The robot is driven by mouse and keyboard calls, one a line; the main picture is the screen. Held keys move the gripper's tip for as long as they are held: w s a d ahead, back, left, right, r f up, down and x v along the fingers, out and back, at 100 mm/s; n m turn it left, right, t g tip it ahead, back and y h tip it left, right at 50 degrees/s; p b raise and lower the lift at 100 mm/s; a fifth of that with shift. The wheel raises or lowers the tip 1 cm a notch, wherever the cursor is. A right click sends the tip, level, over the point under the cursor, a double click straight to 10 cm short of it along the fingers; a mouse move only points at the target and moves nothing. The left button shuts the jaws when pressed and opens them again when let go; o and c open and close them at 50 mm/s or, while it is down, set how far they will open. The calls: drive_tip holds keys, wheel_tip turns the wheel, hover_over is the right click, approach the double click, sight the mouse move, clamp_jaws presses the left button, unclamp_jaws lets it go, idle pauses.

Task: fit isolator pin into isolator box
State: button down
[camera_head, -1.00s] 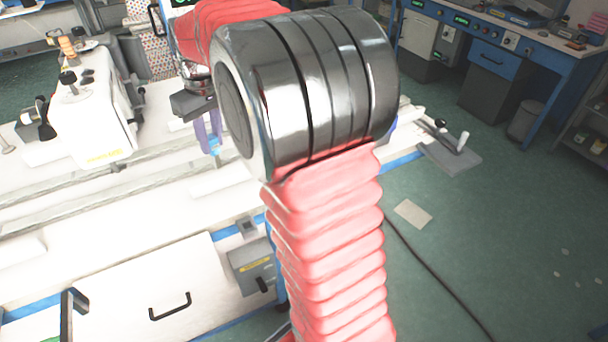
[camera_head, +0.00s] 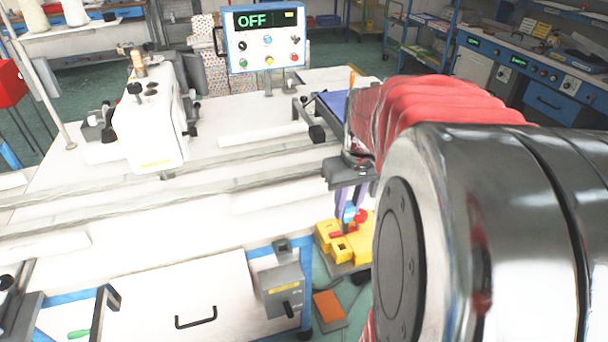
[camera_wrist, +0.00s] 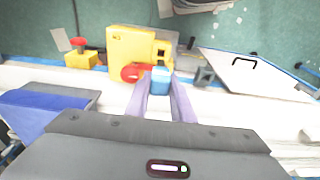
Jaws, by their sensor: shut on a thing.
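My gripper (camera_wrist: 161,86), with two purple fingers, is shut on a small blue piece, which I take to be the isolator pin (camera_wrist: 161,79). In the head view the pin (camera_head: 349,212) shows at the fingertips, just above a yellow box with a red part, apparently the isolator box (camera_head: 357,247). In the wrist view the yellow box (camera_wrist: 125,46) lies beyond the fingertips, with a red knob (camera_wrist: 131,72) just left of the pin. I cannot tell whether pin and box touch. The pin's lower end is hidden.
A grey box with a yellow label (camera_head: 283,287) hangs at the bench's front edge, left of the yellow box. A smaller yellow box with a red button (camera_wrist: 80,54) stands nearby.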

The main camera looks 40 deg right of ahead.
sight(344, 233)
drive_tip(key=shift+f, duration=2.5)
drive_tip(key=shift+f, duration=2.25)
idle(0.8)
drive_tip(key=c, duration=1.5)
unclamp_jaws()
drive_tip(key=shift+s, duration=0.1)
drive_tip(key=shift+o, duration=0.2)
drive_tip(key=r, duration=0.4)
drive_tip(key=s+r, duration=0.1)
drive_tip(key=r, duration=0.8)
drive_tip(key=shift+s+a+r, duration=0.25)
drive_tip(key=shift+r, duration=0.1)
